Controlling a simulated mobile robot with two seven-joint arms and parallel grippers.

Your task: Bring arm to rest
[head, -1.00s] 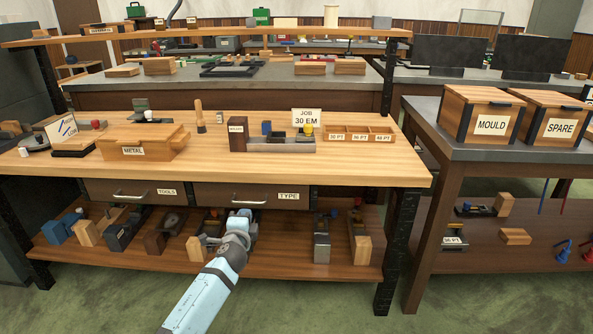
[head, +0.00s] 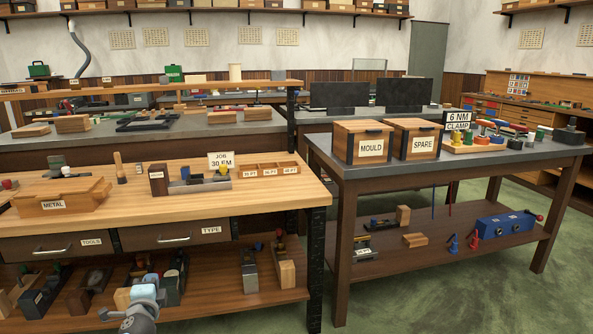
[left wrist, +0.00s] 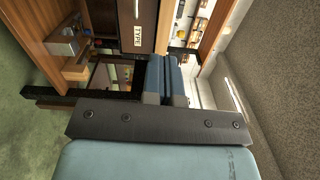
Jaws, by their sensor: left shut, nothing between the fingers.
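My left gripper (head: 140,318) shows at the bottom left of the head view, in front of the wooden bench's lower shelf, with only its end part in frame. In the left wrist view its dark fingers (left wrist: 167,80) are shut together with nothing between them. Beyond them the wrist view shows the bench's drawer front with the TYPE label (left wrist: 137,36), turned sideways. The fingers appear apart from the bench. My right gripper is in neither view.
The wooden bench (head: 270,196) holds a METAL box (head: 62,197) and a JOB sign (head: 221,161). Its lower shelf (head: 205,299) carries several tools. A grey-topped table (head: 470,157) with MOULD (head: 371,145) and SPARE (head: 423,143) boxes stands right. Green floor (head: 430,300) is open in front of it.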

